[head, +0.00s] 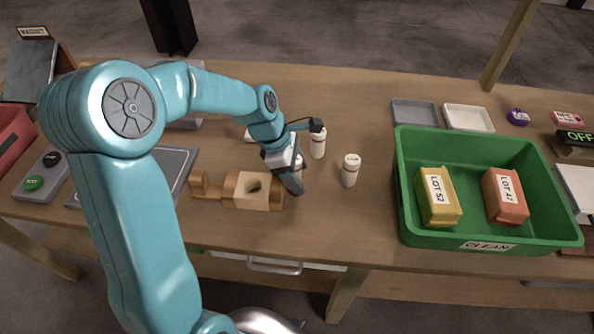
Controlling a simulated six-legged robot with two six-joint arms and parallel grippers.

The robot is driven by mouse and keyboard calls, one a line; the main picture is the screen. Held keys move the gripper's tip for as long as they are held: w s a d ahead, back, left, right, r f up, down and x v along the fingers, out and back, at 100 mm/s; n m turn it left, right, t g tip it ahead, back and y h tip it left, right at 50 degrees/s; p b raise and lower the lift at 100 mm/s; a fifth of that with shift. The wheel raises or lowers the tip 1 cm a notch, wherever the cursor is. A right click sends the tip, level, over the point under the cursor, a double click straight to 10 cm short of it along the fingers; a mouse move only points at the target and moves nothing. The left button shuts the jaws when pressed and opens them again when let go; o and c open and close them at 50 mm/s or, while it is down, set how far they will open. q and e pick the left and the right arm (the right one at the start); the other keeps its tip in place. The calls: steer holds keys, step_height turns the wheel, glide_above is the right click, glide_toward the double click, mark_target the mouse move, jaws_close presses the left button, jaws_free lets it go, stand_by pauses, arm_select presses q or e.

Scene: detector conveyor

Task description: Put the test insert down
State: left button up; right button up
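My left gripper (293,184) points down over the bench, just right of a wooden block holder (252,190) with a dark round hole in its pale top. Its fingers are dark and seen from behind, so their gap is hidden. A small pale piece shows at the gripper's right side, partly covered; I cannot tell whether it is held. Two white capped cylinders, which may be test inserts, stand upright on the bench: one (318,143) behind the gripper and one (350,171) to its right. My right gripper is not in view.
A green bin (408,222) marked CLEAN holds a yellow block (438,197) and an orange block (505,196). Grey (415,113) and white (468,118) trays lie behind it. A button box (42,176) stands at left. Bench is clear between the right cylinder and the bin.

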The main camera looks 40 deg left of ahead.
arm_select(q)
steer(key=p+v, duration=0.1)
steer(key=v, duration=1.1)
steer(key=shift+r, duration=0.2)
steer(key=shift+s+d, duration=0.1)
